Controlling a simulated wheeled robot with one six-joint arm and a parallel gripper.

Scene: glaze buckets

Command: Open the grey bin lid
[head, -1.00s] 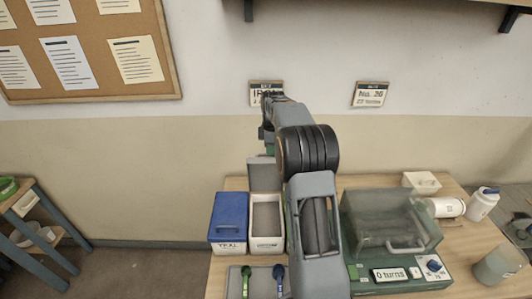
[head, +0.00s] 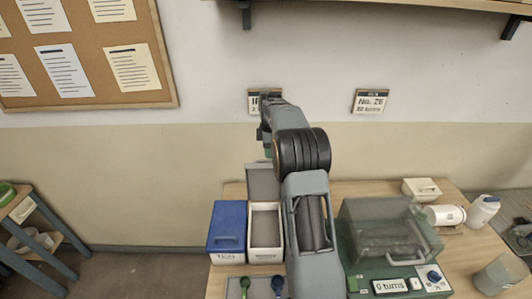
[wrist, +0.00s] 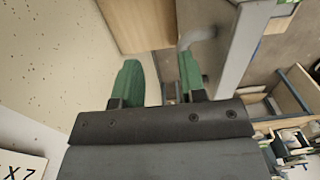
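The grey lid (head: 263,181) stands raised behind its white bin (head: 254,254), whose inside shows from above. In the wrist view a grey panel (wrist: 243,50) with a curved handle (wrist: 200,34) looks like this lid. My gripper (wrist: 160,62) has green fingers spread apart with nothing between them. The right finger is close to the handle's end; I cannot tell whether they touch. In the head view my arm reaches above and behind the bin, and it mostly hides the gripper (head: 268,148).
A bin with a blue lid (head: 229,222), shut, stands left of the white bin. Green and blue scoops (head: 243,283) lie in front. A green machine with a clear cover (head: 385,235) stands right of my arm. A white jar (head: 445,215) lies further right.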

